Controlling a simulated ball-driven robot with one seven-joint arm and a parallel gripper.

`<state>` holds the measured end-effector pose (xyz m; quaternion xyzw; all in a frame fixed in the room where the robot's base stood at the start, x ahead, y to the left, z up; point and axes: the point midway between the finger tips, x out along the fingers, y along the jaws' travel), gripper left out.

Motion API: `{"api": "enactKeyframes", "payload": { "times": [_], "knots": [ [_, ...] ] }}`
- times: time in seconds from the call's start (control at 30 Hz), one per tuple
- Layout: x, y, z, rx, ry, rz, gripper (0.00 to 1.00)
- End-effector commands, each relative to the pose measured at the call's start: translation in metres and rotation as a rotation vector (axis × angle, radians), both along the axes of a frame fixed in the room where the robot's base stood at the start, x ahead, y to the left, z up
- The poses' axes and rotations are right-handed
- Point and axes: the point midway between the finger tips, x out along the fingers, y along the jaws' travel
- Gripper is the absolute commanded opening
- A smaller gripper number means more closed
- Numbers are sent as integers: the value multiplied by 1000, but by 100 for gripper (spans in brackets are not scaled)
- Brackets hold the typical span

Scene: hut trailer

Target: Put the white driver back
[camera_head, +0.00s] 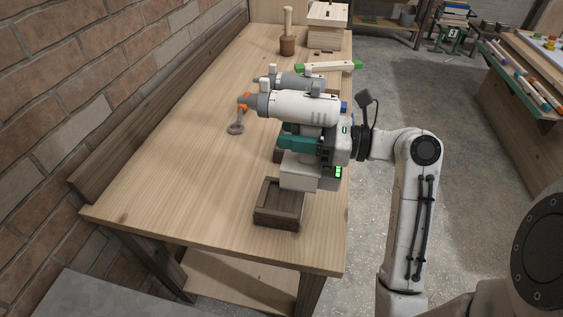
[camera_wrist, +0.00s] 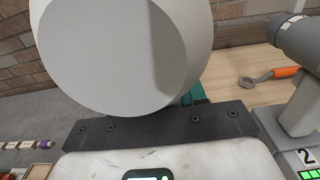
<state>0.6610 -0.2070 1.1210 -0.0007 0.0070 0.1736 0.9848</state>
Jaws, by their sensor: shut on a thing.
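The white driver (camera_head: 300,107) lies level above the workbench in the head view, its nose to the left and a blue tip at its right end. My gripper (camera_head: 290,143), with teal fingers, is shut on it just below the barrel. In the wrist view the round white end of the driver (camera_wrist: 120,50) fills the upper left and hides the fingertips. A pale block (camera_head: 300,172) shows below the fingers, above the back of an open, empty wooden box (camera_head: 278,222). A grey driver (camera_head: 293,80) stands just behind; it also shows in the wrist view (camera_wrist: 295,45).
A wrench with an orange handle (camera_head: 236,126) lies left of the drivers. A green-ended wooden piece (camera_head: 330,67), a mallet (camera_head: 288,46) and a wooden block (camera_head: 324,37) are farther back. The brick wall bounds the left; the bench's front left is clear.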

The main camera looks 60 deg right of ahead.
Motion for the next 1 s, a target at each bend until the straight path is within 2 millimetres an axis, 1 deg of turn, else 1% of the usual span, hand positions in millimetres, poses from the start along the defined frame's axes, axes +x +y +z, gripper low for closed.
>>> {"api": "enactKeyframes", "payload": {
  "times": [0.03,0.13,0.37,0.47,0.6,0.7,1.0],
  "knots": [
    [3,5,-7,3,-2,-1,0],
    [7,13,-17,2,-3,-1,0],
    [12,20,-27,0,-3,-1,0],
    [15,27,-36,2,-3,-1,0],
    [14,25,-54,1,-2,-4,0],
    [15,25,-62,0,-2,-3,0],
    [15,25,-64,-3,-3,-1,0]
  ]
}}
